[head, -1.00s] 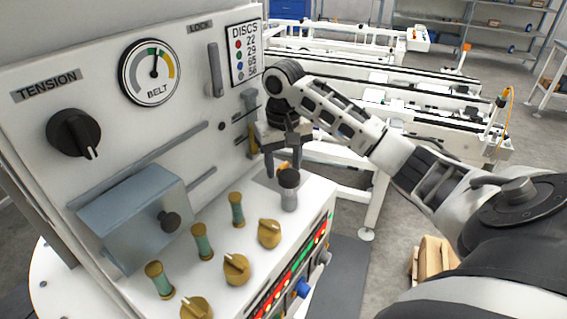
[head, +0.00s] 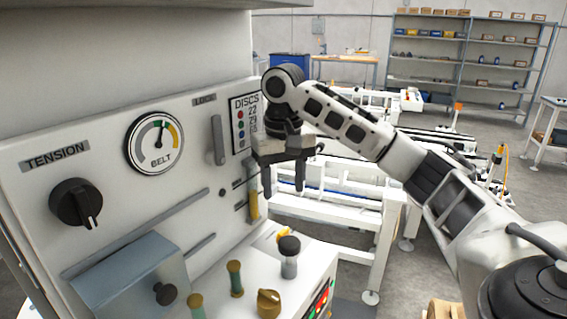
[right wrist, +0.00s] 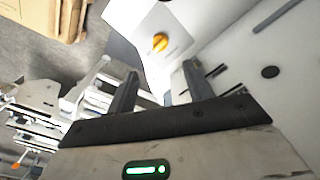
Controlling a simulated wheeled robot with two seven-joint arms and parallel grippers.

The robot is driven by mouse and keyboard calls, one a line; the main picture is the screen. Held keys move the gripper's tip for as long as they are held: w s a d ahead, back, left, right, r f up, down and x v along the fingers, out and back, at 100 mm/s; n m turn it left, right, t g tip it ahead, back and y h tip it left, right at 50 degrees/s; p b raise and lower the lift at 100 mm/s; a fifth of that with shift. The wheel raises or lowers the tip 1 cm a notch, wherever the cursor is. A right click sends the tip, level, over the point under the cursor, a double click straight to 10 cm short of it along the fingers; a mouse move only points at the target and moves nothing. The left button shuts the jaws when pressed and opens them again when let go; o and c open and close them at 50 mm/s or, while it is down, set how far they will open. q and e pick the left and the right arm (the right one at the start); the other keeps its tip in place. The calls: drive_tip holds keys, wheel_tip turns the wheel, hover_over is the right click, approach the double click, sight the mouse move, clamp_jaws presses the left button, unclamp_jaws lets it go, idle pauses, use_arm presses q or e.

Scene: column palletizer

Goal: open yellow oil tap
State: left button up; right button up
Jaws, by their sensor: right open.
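The yellow oil tap (head: 284,235) shows in the head view as a small yellow piece behind a black-topped grey post, which partly hides it. In the right wrist view the yellow tap (right wrist: 160,42) sits on a pale plate, beyond the fingers and roughly between their tips. My right gripper (head: 283,190) is open and empty, its fingers pointing down, above the tap and apart from it. The right gripper's two fingers (right wrist: 162,72) also show spread in the right wrist view. My left gripper is not in view.
The black-topped post (head: 289,256) stands just in front of the tap. The upright panel (head: 120,210), with a belt gauge (head: 155,143) and a tension knob (head: 76,203), rises to the left. A yellow-filled tube (head: 253,204) is on the panel beside the gripper. White conveyor frames (head: 335,232) stand behind.

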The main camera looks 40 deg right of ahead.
drive_tip(key=shift+r, duration=2.15)
